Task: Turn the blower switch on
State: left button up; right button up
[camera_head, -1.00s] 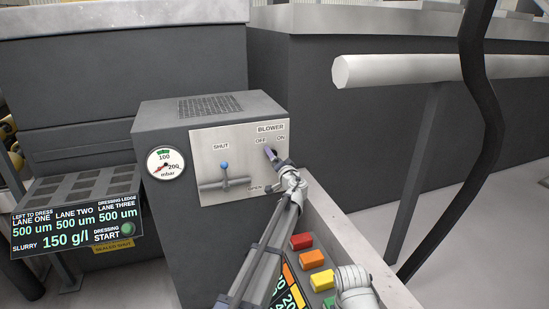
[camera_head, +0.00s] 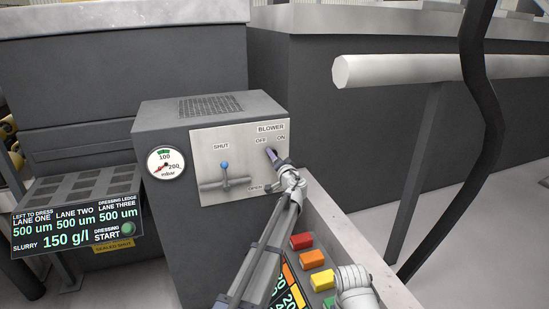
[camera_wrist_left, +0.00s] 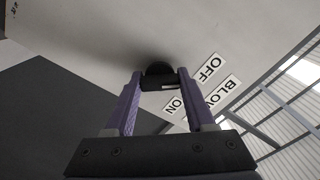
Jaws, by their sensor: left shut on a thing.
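The blower switch (camera_wrist_left: 158,72) is a small round black knob on a pale panel (camera_head: 215,135), near the labels OFF and ON, under the BLOWER label (camera_head: 270,128). My left gripper (camera_head: 271,153) is at the switch in the head view and largely covers it. In the left wrist view my left gripper (camera_wrist_left: 160,83) has its two purple fingers on either side of the knob's black grip, shut on it. A small white mark shows on the grip. I cannot tell which label the knob points to.
A lever with a blue ball (camera_head: 225,166) stands left on the panel, between SHUT and OPEN. A pressure gauge (camera_head: 165,164) is on the box's left. A white pipe (camera_head: 440,68) runs at right.

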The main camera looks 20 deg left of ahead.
pick_arm(q)
grip_shut()
jog(key=m, duration=0.7)
jog(key=shift+m, duration=0.3)
jog(key=m, duration=0.4)
jog(key=shift+m, duration=2.1)
jog(key=o, duration=1.3)
grip_release()
